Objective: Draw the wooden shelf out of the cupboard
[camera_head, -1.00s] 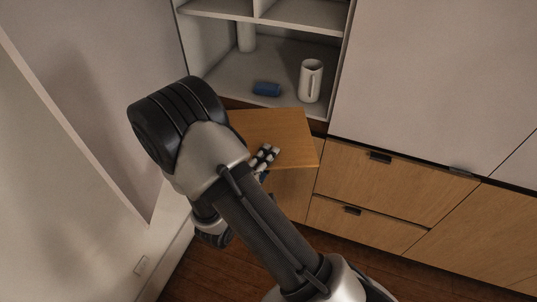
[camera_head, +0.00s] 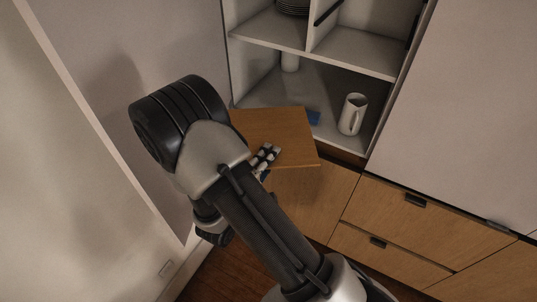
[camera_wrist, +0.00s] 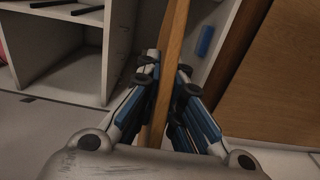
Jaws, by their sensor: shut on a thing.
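The wooden shelf (camera_head: 285,132) is a flat light-brown board in the head view, in front of the lower part of the open cupboard (camera_head: 275,92). Its far edge overlaps the cupboard's bottom compartment in the picture; whether any part is still inside I cannot tell. My gripper (camera_head: 264,158) is at the board's near edge, partly hidden by my arm. In the wrist view the board (camera_wrist: 173,50) runs edge-on between the two fingers of my gripper (camera_wrist: 166,85), which are shut on it.
A white jug (camera_head: 352,114) and a partly covered blue object (camera_head: 314,117) stand in the cupboard's bottom compartment, with a white cylinder (camera_head: 290,61) further back. Plates (camera_head: 293,6) are above. Wooden drawers (camera_head: 420,215) are at the right, a pale wall (camera_head: 80,190) at the left.

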